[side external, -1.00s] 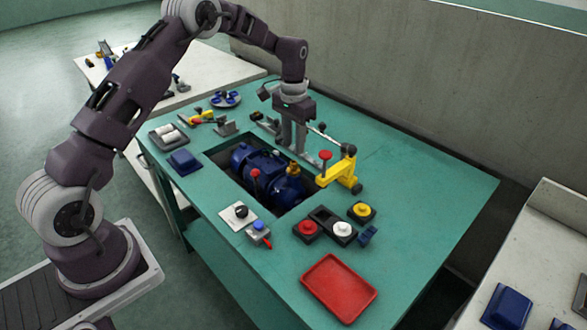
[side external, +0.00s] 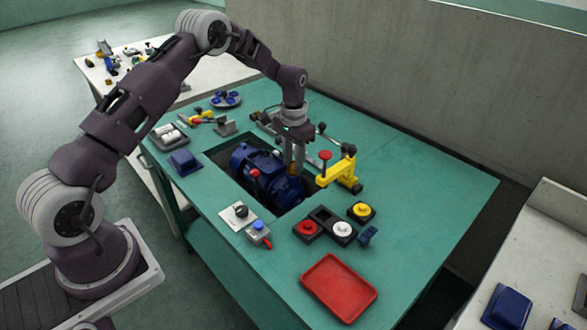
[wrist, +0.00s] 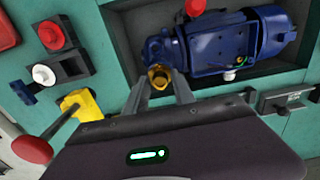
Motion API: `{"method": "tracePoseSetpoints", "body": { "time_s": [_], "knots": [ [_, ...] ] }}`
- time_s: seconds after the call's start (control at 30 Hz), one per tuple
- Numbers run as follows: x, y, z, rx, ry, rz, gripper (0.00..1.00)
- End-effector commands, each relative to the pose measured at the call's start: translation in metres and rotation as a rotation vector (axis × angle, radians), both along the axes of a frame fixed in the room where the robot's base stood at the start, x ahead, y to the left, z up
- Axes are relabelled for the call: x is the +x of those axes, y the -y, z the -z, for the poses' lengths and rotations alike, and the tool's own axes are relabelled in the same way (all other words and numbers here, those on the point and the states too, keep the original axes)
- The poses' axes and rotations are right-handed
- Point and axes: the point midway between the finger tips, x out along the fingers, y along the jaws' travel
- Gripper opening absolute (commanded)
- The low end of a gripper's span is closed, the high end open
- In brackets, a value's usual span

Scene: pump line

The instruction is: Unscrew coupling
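The brass-yellow coupling (side external: 294,170) sits at the end of the blue pump (side external: 258,163) in the table's recess. In the wrist view the coupling (wrist: 159,77) shows between my two fingertips, against the pump's blue body (wrist: 215,45). My gripper (side external: 294,166) points down over the coupling, and its fingers partly hide it in the side view. In the wrist view my gripper (wrist: 160,80) is open, with one finger on each side of the coupling. I cannot tell whether either finger touches it.
A yellow clamp with a red knob (side external: 340,172) stands close right of my gripper. Red and white buttons (side external: 323,227), a yellow button (side external: 361,210) and a red tray (side external: 339,288) lie toward the front. The table's right side is clear.

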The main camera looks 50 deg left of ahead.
Motion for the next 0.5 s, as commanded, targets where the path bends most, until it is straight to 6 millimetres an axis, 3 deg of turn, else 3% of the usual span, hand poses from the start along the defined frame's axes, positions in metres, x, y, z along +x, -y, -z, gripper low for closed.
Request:
{"method": "tracePoseSetpoints", "body": {
  "time_s": [0.03, 0.13, 0.33, 0.5],
  "knots": [
    [0.0000, 0.0000, 0.0000, 0.000, 0.000, 0.000, 0.19],
    [0.0000, 0.0000, -0.0001, 0.000, 0.000, 0.000, 0.00],
    [0.0000, 0.0001, -0.0001, 0.000, 0.000, -0.013, 0.00],
    [-0.0004, 0.0006, -0.0003, 0.003, -0.002, -0.407, 0.00]
  ]
}}
